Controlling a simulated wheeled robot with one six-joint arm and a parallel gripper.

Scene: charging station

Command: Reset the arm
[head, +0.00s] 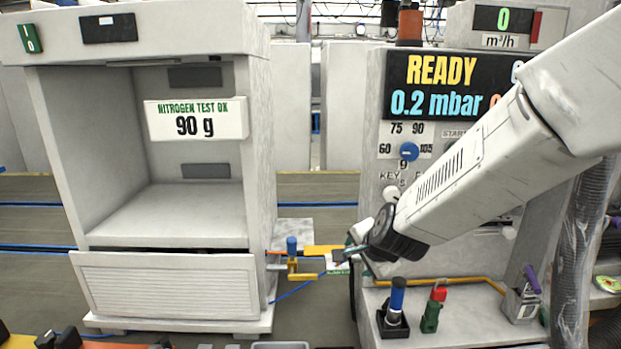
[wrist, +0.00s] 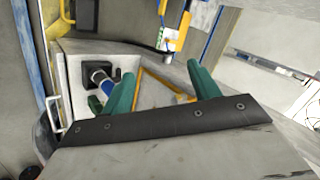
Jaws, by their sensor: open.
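My arm (head: 490,165) reaches in from the upper right of the head view and slants down to the left, across the front of the READY panel. Its dark wrist sits near the middle of that view. In the wrist view my gripper (wrist: 161,70) has two green fingers spread apart with nothing between them. The fingers point toward a pale ledge, a yellow pipe and a blue-and-black handle (wrist: 102,82) in a dark socket. In the head view the fingers are small and partly hidden by the wrist.
A white cabinet (head: 262,190) with an open bay and a "90 g" sign stands at left. A yellow valve fitting (head: 293,268) juts out near the wrist.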

